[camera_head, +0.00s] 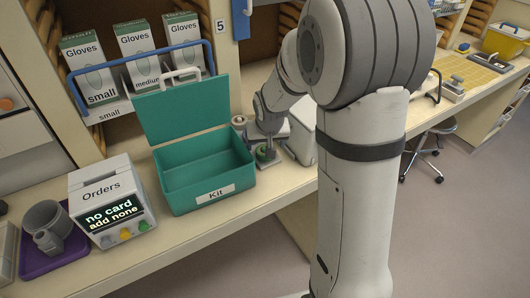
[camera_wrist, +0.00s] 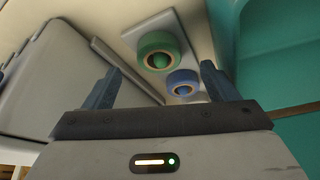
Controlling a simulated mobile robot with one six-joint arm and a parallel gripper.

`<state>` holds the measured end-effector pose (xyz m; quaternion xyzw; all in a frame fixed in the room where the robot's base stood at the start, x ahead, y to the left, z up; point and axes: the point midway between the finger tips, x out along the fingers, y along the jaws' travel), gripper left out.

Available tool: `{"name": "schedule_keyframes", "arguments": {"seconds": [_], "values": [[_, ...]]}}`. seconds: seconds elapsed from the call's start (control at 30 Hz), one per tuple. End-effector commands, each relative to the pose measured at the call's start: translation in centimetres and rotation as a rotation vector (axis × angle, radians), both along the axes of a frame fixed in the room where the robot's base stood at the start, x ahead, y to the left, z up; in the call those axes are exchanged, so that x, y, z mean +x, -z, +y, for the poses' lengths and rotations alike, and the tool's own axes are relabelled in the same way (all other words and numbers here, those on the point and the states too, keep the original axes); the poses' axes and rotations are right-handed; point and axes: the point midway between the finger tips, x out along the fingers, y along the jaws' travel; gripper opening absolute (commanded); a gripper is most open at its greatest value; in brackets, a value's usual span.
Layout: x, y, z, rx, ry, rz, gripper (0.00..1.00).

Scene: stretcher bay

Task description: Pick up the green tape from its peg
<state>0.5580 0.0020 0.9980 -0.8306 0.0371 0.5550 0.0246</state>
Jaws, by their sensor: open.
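The green tape (camera_wrist: 146,43) is a roll around a peg on a grey plate (camera_wrist: 185,20) in the wrist view. In the head view the green tape (camera_head: 267,154) shows just right of the teal kit box, low beneath my gripper (camera_head: 268,135). A blue tape roll (camera_wrist: 183,76) sits on another peg beside the green one. My gripper (camera_wrist: 161,69) is open and empty, its two fingers apart on either side of the rolls in the picture. The fingertips look short of the green tape; the exact gap cannot be told.
The open teal kit box (camera_head: 212,197) stands close left of the pegs. A pale bin (camera_head: 302,134) stands close on the right. The orders box (camera_head: 110,203) and a purple tray (camera_head: 48,257) are farther left. Glove boxes (camera_head: 138,47) stand behind.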

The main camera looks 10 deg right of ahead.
Motion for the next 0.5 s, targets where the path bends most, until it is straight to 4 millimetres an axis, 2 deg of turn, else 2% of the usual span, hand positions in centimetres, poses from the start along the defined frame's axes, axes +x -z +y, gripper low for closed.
{"name": "schedule_keyframes", "arguments": {"seconds": [0.5], "values": [[2.6, 4.5, -0.4, 0.000, -0.001, 0.001, 0.80]]}}
